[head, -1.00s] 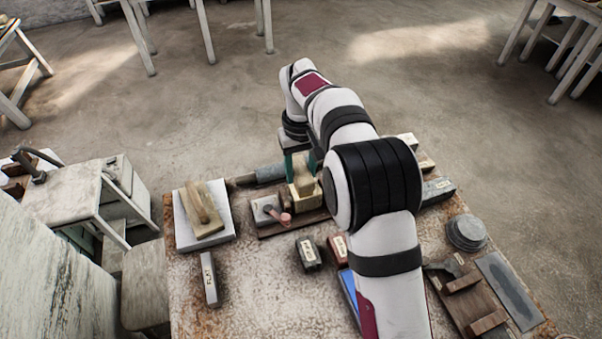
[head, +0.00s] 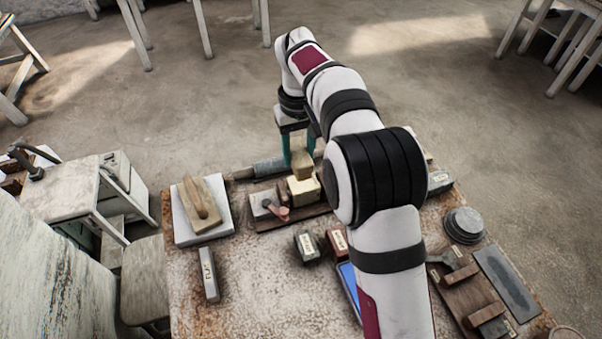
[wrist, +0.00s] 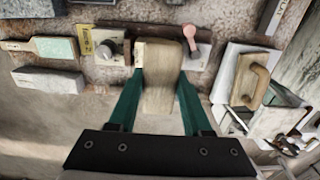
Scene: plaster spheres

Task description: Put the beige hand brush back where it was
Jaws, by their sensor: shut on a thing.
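The beige hand brush (head: 302,165), a wooden block shape, is held between the two teal fingers of my gripper (head: 299,158). In the wrist view the brush (wrist: 163,75) fills the space between the fingers of my gripper (wrist: 160,92). I cannot tell whether the brush touches that block. My arm hides part of the right side of the table.
A white slab with a wooden float (head: 201,203) lies at the left of the table (head: 245,290). A grey cylinder tool (head: 270,168) lies at the back edge. Small labelled blocks (head: 307,246) sit mid-table.

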